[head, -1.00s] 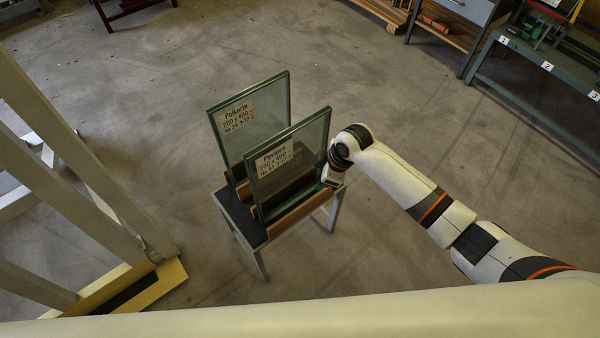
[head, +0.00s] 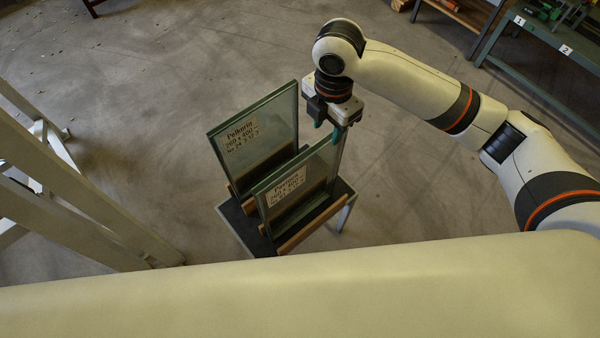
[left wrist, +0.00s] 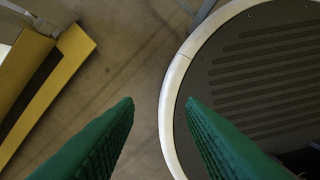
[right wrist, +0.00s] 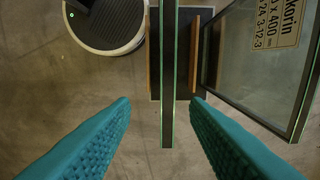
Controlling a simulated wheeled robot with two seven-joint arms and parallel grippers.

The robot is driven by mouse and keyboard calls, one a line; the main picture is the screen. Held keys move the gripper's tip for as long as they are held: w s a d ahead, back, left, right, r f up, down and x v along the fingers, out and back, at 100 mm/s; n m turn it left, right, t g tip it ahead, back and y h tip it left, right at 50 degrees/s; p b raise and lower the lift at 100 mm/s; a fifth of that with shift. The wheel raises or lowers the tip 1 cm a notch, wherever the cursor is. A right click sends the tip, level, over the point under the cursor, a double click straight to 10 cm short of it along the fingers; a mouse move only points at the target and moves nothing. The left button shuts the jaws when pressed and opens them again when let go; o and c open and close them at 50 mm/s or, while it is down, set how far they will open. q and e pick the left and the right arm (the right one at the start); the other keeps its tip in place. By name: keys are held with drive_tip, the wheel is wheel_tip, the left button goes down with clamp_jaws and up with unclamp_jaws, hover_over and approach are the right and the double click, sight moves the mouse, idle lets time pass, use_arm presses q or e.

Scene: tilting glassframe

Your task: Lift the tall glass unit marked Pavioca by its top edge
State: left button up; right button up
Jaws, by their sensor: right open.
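The tall glass unit marked Pavioca (head: 303,192) stands upright in the nearer place of a small rack, its label blurred. In the right wrist view its top edge (right wrist: 168,60) is a narrow green-edged strip. My right gripper (head: 327,122) is open above the far right end of that top edge. In the right wrist view the strip runs between its teal fingers (right wrist: 160,100), with a gap on both sides. My left gripper (left wrist: 160,102) is open and empty over the floor and my round base; it is outside the head view.
A second glass unit, labelled Pelkorin (head: 262,125), stands close behind; it also shows at the right of the right wrist view (right wrist: 262,70). The dark-topped stand (head: 235,217) carries both. A pale frame (head: 75,205) stands left. A bench (head: 540,50) is far right.

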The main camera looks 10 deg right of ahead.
sight(324, 144)
drive_tip(key=shift+w+f, duration=0.15)
drive_tip(key=shift+f, duration=0.05)
wheel_tip(324, 144, down, 7)
drive_tip(key=shift+a, duration=0.15)
drive_tip(key=f, duration=0.2)
drive_tip(key=f+p, duration=0.1)
drive_tip(key=shift+w+a+f, duration=0.1)
drive_tip(key=shift+a+f, duration=0.15)
drive_tip(key=shift+f, duration=0.45)
use_arm(q)
drive_tip(key=shift+s+d+r, duration=0.1)
drive_tip(key=shift+s+r, duration=0.1)
drive_tip(key=shift+s, duration=0.35)
drive_tip(key=shift+s+d+r, duration=0.1)
drive_tip(key=shift+s+r, duration=0.05)
drive_tip(key=shift+s, duration=0.35)
drive_tip(key=shift+s, duration=0.1)
use_arm(e)
drive_tip(key=shift+c, duration=0.2)
clamp_jaws()
use_arm(q)
drive_tip(key=shift+s+a, duration=0.1)
drive_tip(key=shift+s, duration=0.05)
